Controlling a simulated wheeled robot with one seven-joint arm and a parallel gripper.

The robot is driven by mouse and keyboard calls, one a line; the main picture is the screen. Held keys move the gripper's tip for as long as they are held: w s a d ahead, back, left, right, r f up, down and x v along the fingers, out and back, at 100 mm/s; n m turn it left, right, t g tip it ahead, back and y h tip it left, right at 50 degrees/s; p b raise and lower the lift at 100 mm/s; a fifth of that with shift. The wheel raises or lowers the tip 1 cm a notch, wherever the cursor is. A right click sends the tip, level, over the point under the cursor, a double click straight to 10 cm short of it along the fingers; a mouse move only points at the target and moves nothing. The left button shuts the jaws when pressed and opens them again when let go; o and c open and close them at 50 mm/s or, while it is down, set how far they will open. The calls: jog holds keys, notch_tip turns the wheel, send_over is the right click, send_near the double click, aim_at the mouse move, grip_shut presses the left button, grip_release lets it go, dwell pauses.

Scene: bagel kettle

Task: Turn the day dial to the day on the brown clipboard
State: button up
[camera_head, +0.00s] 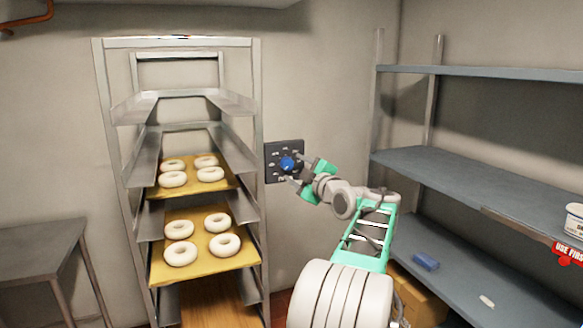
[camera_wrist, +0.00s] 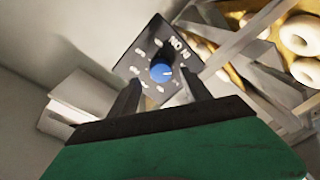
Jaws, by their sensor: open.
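The day dial is a round blue knob (camera_head: 287,163) on a dark square plate (camera_head: 271,174) fixed to the wall right of the rack. Pale markings ring the knob, mostly too small to read. In the wrist view the blue knob (camera_wrist: 161,71) has a light pointer mark toward its right side. My gripper (camera_head: 297,169) is at the plate with its fingers toward the knob. In the wrist view the gripper (camera_wrist: 160,90) is open, its two dark fingers on either side of the knob. I cannot tell whether they touch it. No brown clipboard shows in either view.
A metal rack (camera_head: 257,120) with trays of pale bagels (camera_head: 180,254) stands left of the dial. Blue-grey shelves (camera_head: 470,185) stand at the right, holding a blue block (camera_head: 425,261) and a white tub (camera_head: 574,219). A grey table (camera_head: 40,250) is at far left.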

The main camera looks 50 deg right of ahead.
aim_at(289, 165)
jog(key=x, duration=0.3)
jog(key=shift+w, duration=0.2)
jog(key=shift+c, duration=0.3)
grip_shut()
